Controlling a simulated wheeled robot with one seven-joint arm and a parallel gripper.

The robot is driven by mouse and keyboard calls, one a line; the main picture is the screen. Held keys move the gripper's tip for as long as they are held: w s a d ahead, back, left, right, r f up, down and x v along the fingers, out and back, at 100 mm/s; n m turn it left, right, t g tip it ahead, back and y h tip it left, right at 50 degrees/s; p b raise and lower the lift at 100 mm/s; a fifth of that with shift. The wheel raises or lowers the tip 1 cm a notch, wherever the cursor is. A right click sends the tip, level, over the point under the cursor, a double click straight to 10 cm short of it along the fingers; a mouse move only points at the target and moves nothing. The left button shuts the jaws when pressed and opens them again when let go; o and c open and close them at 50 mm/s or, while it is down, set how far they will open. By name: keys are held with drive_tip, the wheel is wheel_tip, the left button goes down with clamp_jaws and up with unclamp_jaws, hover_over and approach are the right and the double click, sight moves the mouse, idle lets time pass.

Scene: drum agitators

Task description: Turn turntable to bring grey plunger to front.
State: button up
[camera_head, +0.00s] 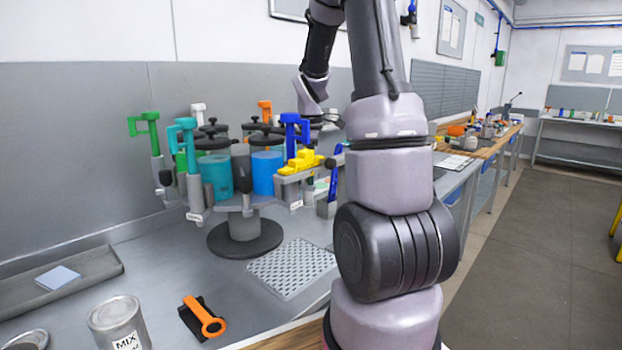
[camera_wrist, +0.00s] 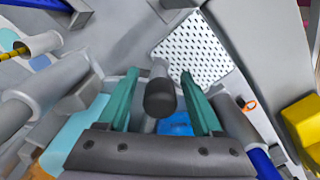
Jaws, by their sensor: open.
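The turntable (camera_head: 245,225) stands on a round dark foot and carries several coloured drums and upright plungers. A green plunger (camera_head: 143,122) is at its left, a teal plunger (camera_head: 184,126) at front left, a blue plunger (camera_head: 292,121) at right and an orange plunger (camera_head: 265,106) behind. A pale plunger (camera_head: 198,109) stands at the back left; I cannot tell if it is white or grey. In the wrist view, my gripper (camera_wrist: 160,74) is open, with a dark knob (camera_wrist: 160,98) showing between its teal fingers; contact is unclear. The fingers are hidden in the head view.
A yellow part (camera_head: 301,162) sits at the turntable's right side. A perforated mat (camera_head: 292,268), an orange-ringed tool (camera_head: 206,320) and a MIX can (camera_head: 117,322) lie in front. A grey wall is close behind. Bench space at front left is partly clear.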

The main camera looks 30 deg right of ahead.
drive_tip(key=shift+f, duration=0.95)
clamp_jaws()
drive_tip(key=shift+r, duration=0.1)
idle(0.7)
